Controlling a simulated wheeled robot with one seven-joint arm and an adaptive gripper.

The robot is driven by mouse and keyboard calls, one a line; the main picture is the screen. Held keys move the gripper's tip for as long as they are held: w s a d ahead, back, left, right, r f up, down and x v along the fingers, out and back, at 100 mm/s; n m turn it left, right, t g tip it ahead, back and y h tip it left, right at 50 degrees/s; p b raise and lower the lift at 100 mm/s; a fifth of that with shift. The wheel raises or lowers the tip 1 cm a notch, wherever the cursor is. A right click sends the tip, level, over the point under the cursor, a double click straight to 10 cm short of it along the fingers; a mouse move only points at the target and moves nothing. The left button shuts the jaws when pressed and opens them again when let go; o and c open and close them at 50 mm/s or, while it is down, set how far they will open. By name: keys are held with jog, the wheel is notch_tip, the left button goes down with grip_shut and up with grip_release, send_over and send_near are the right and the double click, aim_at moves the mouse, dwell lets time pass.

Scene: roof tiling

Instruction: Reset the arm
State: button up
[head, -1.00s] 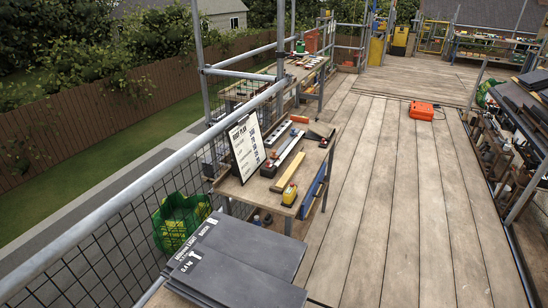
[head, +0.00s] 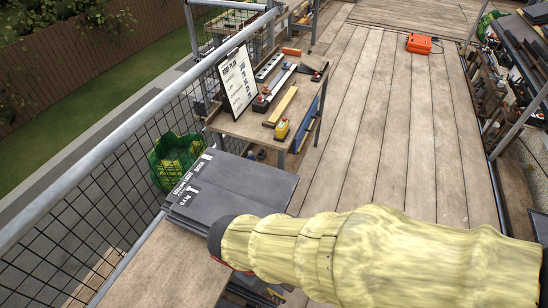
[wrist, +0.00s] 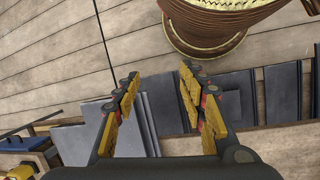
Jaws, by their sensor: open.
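My gripper (wrist: 159,76) shows in the wrist view with its two yellow-padded fingers spread apart and nothing between them. Below and beyond the fingers are dark grey slates (wrist: 238,100) lying in a row on pale boards. In the head view my arm, in a pale yellow sleeve, reaches across the lower right. My gripper's fingers cannot be made out there. A stack of dark slates (head: 235,185) with white lettering lies at the near end of the bench, partly behind my arm.
A workbench (head: 240,124) holds a job plan board (head: 238,80) and several tools. An orange case (head: 420,43) lies on the deck. A brown ribbed round thing (wrist: 215,25) is close by in the wrist view. A railing runs along the left. The middle deck is clear.

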jog(key=w+d+r+m+t+y+p, duration=0.1)
jog(key=w+d+r+m+t+y, duration=0.1)
jog(key=d+r+m, duration=0.3)
jog(key=w+d+r+m+t+y+p, duration=0.1)
jog(key=d+r+m, duration=0.5)
jog(key=d+r, duration=0.6)
notch_tip(320, 180, up, 3)
jog(key=shift+w+r+t+y, duration=0.2)
jog(key=shift+w+t+y, duration=0.35)
jog(key=shift+t, duration=0.55)
jog(key=shift+w+d, duration=0.1)
jog(key=shift+w, duration=0.05)
jog(key=shift+c, duration=1)
